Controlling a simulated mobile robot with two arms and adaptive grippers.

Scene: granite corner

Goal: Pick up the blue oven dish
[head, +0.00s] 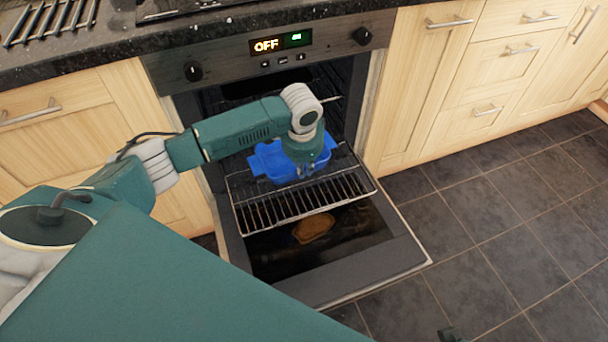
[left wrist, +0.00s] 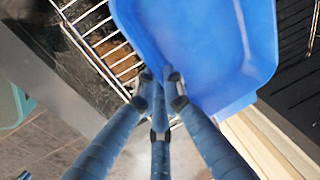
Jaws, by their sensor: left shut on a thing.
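The blue oven dish (head: 263,161) is at the rear part of the pulled-out wire rack in the open oven. Whether it rests on the rack or is slightly above it I cannot tell. My left gripper (head: 304,168) comes down over the dish's right side and hides part of it. In the left wrist view the dish (left wrist: 205,50) fills the upper middle. There my left gripper (left wrist: 160,92) is shut on the dish's near edge.
The wire rack (head: 312,206) sticks out above the lowered oven door (head: 372,262), which has a brown patch (head: 313,228) on it. The oven panel (head: 272,50) and dark counter (head: 100,47) are above. Cupboards flank the oven.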

